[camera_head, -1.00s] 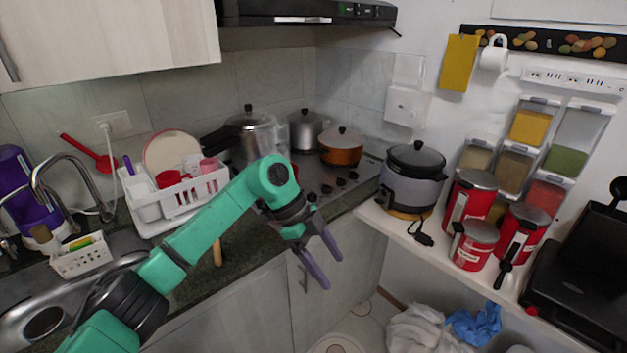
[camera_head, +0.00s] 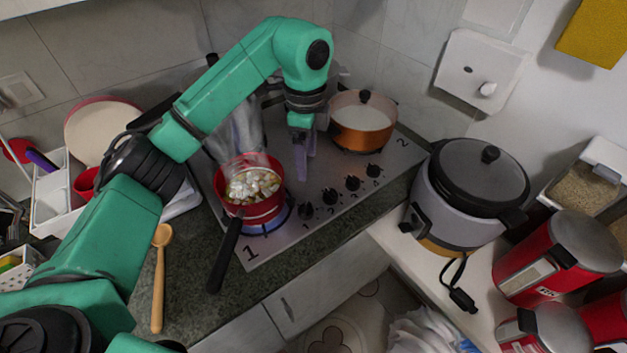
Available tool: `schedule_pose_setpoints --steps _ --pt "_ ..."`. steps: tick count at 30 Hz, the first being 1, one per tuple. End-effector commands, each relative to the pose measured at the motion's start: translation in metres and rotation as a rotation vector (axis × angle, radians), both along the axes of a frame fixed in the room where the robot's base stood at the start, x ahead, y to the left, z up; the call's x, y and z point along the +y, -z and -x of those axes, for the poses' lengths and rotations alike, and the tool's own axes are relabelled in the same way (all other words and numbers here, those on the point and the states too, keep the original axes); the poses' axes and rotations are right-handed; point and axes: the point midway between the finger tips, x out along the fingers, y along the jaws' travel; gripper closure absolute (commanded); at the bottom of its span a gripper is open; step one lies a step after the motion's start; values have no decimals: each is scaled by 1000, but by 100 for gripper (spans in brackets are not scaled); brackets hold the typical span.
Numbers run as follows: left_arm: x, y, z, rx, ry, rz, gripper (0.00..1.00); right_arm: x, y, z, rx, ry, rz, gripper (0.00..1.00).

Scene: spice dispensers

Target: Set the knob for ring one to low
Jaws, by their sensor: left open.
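The stovetop (camera_head: 335,235) has a row of several black knobs along its front edge; the leftmost knob (camera_head: 306,211) is beside the red saucepan. Small marks by the knobs are hard to read. A large "1" is printed by the front-left ring, where a blue flame (camera_head: 262,225) burns under the red saucepan (camera_head: 252,208) of chopped food. My left gripper (camera_head: 302,172) is open and empty, pointing down above the stovetop, behind the knob row and right of the saucepan. One finger largely hides the other. My right gripper is out of view.
The saucepan's black handle (camera_head: 226,255) reaches over the counter front. A copper pot (camera_head: 360,122) stands at the back right, near a printed "2". A rice cooker (camera_head: 470,190) stands right of the stove. A wooden spoon (camera_head: 158,280) lies on the counter at left.

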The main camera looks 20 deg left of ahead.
Motion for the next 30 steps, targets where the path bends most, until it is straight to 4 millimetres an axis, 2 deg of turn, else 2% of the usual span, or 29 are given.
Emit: schedule_pose_setpoints --steps 6,9,12,15,19,26,27,29,30 --pt "-1 51 3 9 2 3 22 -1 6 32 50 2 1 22" --pt "0 74 3 8 -1 1 22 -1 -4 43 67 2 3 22" --pt "0 100 4 8 0 0 22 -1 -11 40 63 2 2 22" --pt "0 120 3 5 0 2 22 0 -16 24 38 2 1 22" --pt "-1 135 3 3 1 3 22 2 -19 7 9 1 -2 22" --pt "0 139 3 1 2 2 22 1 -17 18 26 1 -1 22" --pt "0 139 3 1 2 2 26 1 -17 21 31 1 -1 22" --pt "0 139 3 1 2 2 49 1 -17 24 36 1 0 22" --pt "0 139 3 1 1 2 65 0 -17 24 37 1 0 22"
